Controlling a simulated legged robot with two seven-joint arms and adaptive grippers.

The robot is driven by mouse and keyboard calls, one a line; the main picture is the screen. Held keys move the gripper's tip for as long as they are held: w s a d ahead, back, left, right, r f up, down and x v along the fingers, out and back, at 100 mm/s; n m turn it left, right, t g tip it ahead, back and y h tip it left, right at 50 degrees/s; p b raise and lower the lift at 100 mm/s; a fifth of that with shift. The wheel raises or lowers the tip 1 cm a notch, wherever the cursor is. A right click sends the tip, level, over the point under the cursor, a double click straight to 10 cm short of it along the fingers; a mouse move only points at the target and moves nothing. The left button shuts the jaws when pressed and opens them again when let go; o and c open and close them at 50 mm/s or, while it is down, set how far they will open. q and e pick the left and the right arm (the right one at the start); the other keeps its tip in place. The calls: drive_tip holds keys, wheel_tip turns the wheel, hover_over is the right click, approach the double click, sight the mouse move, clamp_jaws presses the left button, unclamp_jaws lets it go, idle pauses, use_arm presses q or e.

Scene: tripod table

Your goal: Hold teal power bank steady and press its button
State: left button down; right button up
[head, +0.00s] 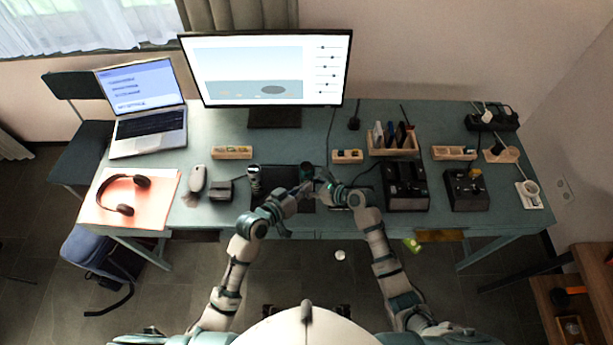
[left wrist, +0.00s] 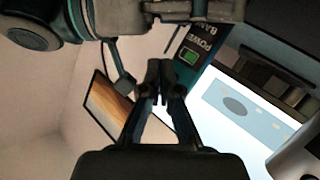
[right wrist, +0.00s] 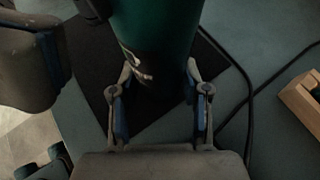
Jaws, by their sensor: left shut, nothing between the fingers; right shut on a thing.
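The teal power bank (left wrist: 195,45) shows in the left wrist view, tilted, with "POWER BANK" lettering and a small lit green display. My right gripper (right wrist: 155,85) is shut on it, one finger on each side, and the teal body (right wrist: 155,25) rises between them. In the head view it is a small dark shape (head: 306,170) by the two hands. My left gripper (left wrist: 160,75) is shut and empty, its fingertips close beside the power bank near the display. I cannot tell whether they touch it. The button is not clearly visible. In the head view my left gripper (head: 303,189) is next to the right.
Both hands are over a black mat (head: 270,178) on the teal desk. A small black-and-white object (head: 255,180) stands left of them. Black chargers (head: 405,185) and a wooden organizer (head: 392,148) stand to the right. The monitor (head: 270,68) is behind.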

use_arm(q)
drive_tip(key=shift+w, duration=0.15)
drive_tip(key=shift+w, duration=0.2)
drive_tip(key=shift+w, duration=0.45)
idle(0.8)
drive_tip(key=shift+s, duration=0.15)
drive_tip(key=shift+s+r, duration=0.1)
drive_tip(key=shift+s, duration=0.6)
drive_tip(key=shift+s, duration=2.5)
use_arm(e)
drive_tip(key=o, duration=0.9)
